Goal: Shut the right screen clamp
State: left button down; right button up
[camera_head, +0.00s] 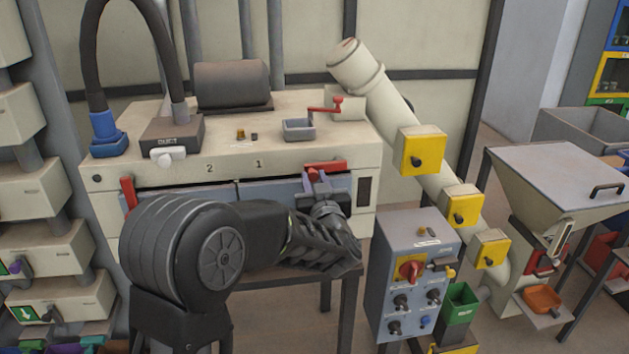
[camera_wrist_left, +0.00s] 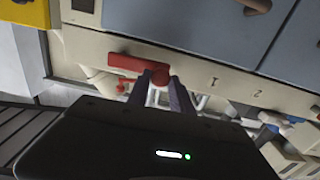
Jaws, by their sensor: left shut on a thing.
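The right screen clamp (camera_head: 330,165) is a red lever at the right end of the cream machine's front edge. It lies roughly level along that edge, above the grey-blue screen front. My left gripper (camera_head: 316,182) reaches it from the front, and its fingers are shut on the lever's red knob. In the left wrist view the red lever (camera_wrist_left: 124,63) runs along the cream edge, and its round knob (camera_wrist_left: 157,78) sits between the two fingertips of my left gripper (camera_wrist_left: 160,82). The fingers hide part of the knob. My right gripper is not in view.
The left screen clamp (camera_head: 129,192) is red and hangs upright at the machine's left end. A grey-blue control box (camera_head: 410,265) stands right of my forearm. A cream slanted tube (camera_head: 400,115) with yellow boxes passes behind. A red crank (camera_head: 328,107) is on the machine's top.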

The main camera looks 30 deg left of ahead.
pick_arm(q)
jog(key=shift+f, duration=0.1)
jog(key=shift+f+n+b, duration=0.4)
jog(key=shift+f+b, duration=0.05)
jog(key=shift+b, duration=0.6)
jog(key=w+d+f+n+b, duration=0.4)
jog(key=n+b, duration=1.3)
jog(key=b, duration=0.5)
jog(key=shift+w+d+f, duration=0.15)
jog(key=shift+d+f, duration=0.75)
jog(key=shift+f, duration=0.4)
jog(key=c, duration=1.1)
grip_release()
jog(key=shift+c, duration=0.2)
jog(key=shift+r, duration=0.1)
